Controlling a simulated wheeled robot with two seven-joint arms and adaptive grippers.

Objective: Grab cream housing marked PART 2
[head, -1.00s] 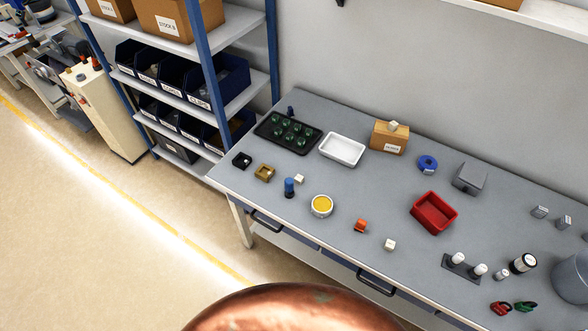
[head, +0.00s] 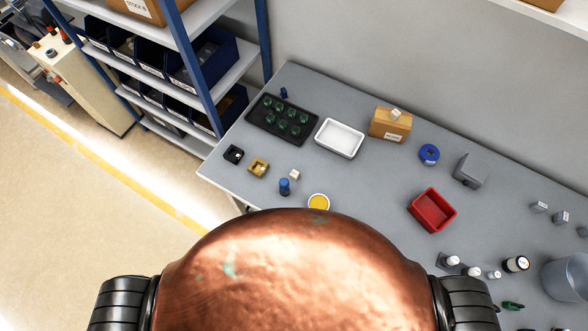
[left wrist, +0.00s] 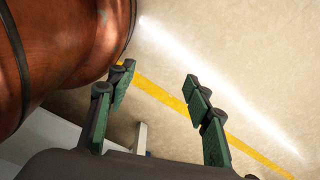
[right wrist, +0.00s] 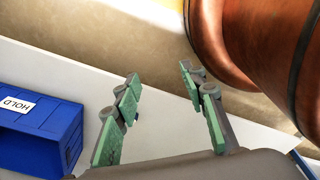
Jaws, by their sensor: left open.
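Another cream block (head: 395,114) sits on top of a cardboard box. I cannot read PART 2 on either. The front middle of the table is hidden by my copper-coloured body. My left gripper (left wrist: 157,85) is open and empty over the floor in the left wrist view. My right gripper (right wrist: 159,82) is open with nothing between its fingers in the right wrist view. Neither gripper shows in the head view, and both are away from the blocks.
A blue HOLD bin (right wrist: 30,150) shows in the right wrist view. A shelf rack (head: 200,80) stands left.

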